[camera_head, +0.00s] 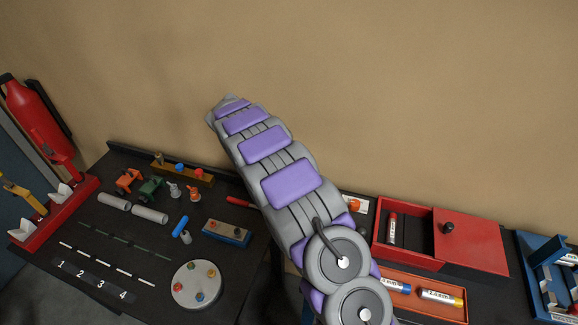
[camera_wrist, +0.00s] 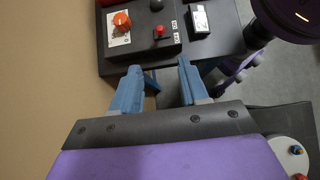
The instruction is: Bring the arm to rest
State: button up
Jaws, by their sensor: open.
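My arm, grey with purple pads, rises across the middle of the head view and leans up to the left in front of the wall. My gripper shows in the wrist view (camera_wrist: 158,88); its two blue fingers stand apart with nothing between them. In the wrist view the fingers point at the edge of a dark bench (camera_wrist: 215,42). The fingers are not visible in the head view.
A black bench (camera_head: 130,262) carries toy vehicles, cylinders and a round grey plate (camera_head: 197,284). A red box (camera_head: 470,240), an orange tray (camera_head: 425,308) and a blue rack (camera_head: 545,270) stand right. A control box with an orange knob (camera_wrist: 122,20) lies beyond my fingers.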

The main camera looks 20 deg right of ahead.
jog(key=s+d+r+m+t+y+b, duration=0.1)
jog(key=s+r+m+y+b, duration=0.35)
jog(key=s, duration=1.15)
jog(key=s+a+f+m+t+y+b, duration=0.1)
jog(key=s+a+m+b, duration=0.2)
jog(key=s, duration=0.8)
jog(key=s+a+f+m+t+y+b, duration=0.1)
jog(key=s+a+m+y+b, duration=0.1)
jog(key=s, duration=0.9)
jog(key=shift+s+a+f+m+b, duration=0.3)
jog(key=shift+a+m+b, duration=0.1)
jog(key=shift+a+m, duration=0.4)
jog(key=shift+d, duration=0.1)
